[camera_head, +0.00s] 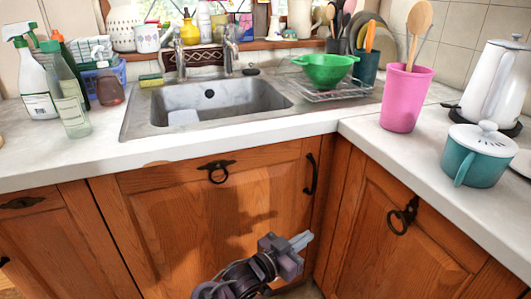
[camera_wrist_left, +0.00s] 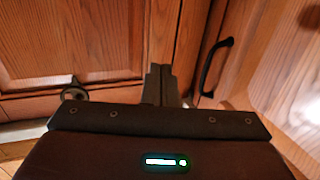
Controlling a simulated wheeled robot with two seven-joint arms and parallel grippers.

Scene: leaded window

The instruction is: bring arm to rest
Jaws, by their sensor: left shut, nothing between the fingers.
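My left gripper (camera_head: 301,240) is low in front of the wooden cabinet doors, below the counter edge. Its pale fingers are shut and empty, and they point to the right in the head view. In the left wrist view the closed fingers (camera_wrist_left: 160,85) stand against a background of cabinet wood. My left arm comes in from the bottom of the head view. My right gripper is not in view.
The cabinet door (camera_head: 225,215) with a black ring pull (camera_head: 217,172) and a black bar handle (camera_head: 310,174) is behind the gripper. Above are the sink (camera_head: 210,105), a green colander (camera_head: 325,70), a pink cup (camera_head: 405,98) and a teal pot (camera_head: 478,160). Space above the counter front is clear.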

